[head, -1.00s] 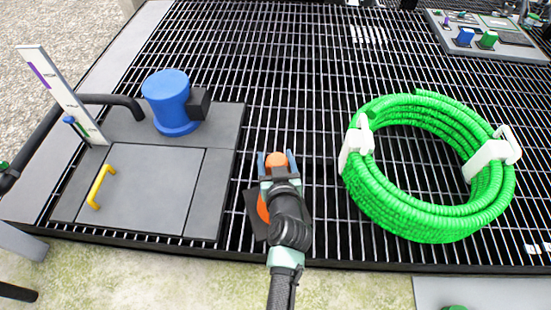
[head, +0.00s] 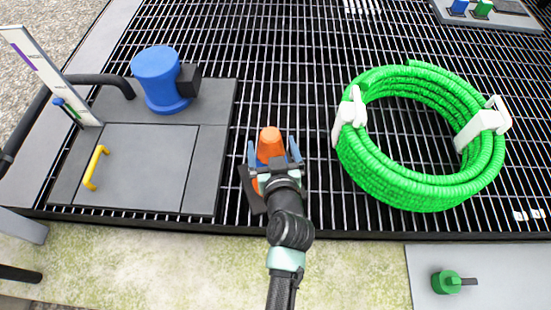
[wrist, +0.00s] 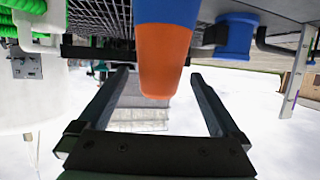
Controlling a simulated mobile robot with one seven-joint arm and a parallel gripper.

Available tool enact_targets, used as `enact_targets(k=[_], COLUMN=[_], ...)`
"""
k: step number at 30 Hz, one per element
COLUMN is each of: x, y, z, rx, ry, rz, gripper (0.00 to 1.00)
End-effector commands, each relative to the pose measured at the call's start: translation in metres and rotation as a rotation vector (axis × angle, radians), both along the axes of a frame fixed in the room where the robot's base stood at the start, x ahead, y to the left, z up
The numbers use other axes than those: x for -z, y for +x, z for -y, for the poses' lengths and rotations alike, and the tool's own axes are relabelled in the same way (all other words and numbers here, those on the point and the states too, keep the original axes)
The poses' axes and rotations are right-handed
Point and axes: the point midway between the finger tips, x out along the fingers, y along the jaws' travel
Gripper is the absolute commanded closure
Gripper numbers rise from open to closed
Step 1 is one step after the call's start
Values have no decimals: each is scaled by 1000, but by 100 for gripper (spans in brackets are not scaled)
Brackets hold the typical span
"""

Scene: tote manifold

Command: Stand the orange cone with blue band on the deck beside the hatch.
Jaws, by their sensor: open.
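The orange cone with a blue band (head: 270,143) stands upright on the grating deck (head: 320,215), just right of the hatch (head: 145,165). Its dark base shows partly beside my gripper; the lower body is mostly hidden behind my wrist. In the wrist view the cone (wrist: 165,62) appears upside down, orange tip downward and blue band at the top edge. My gripper (wrist: 160,78) is open, with clear gaps between the cone and both fingers. In the head view its fingers are at either side of the cone. The hatch is closed, with a yellow handle (head: 96,167).
A blue cylinder (head: 158,78) with a black block stands behind the hatch. A white gauge post (head: 45,70) is at the left. A coiled green hose (head: 425,190) in white brackets lies to the right. A green valve (head: 446,282) sits on a grey plate in front.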

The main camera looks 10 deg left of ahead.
Motion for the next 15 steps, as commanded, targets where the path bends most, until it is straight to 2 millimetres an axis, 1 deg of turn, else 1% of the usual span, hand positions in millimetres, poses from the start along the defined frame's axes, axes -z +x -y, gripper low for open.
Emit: enact_targets(k=[1, 6, 10, 15], x=[-4, -14, -19, -22], y=[-11, -37, -49, -56], z=[5, 16, 21, 24], rx=[1, 1, 0, 0], ry=[0, 0, 1, 0], rz=[-2, -2, 0, 0], gripper=[0, 0, 0, 0])
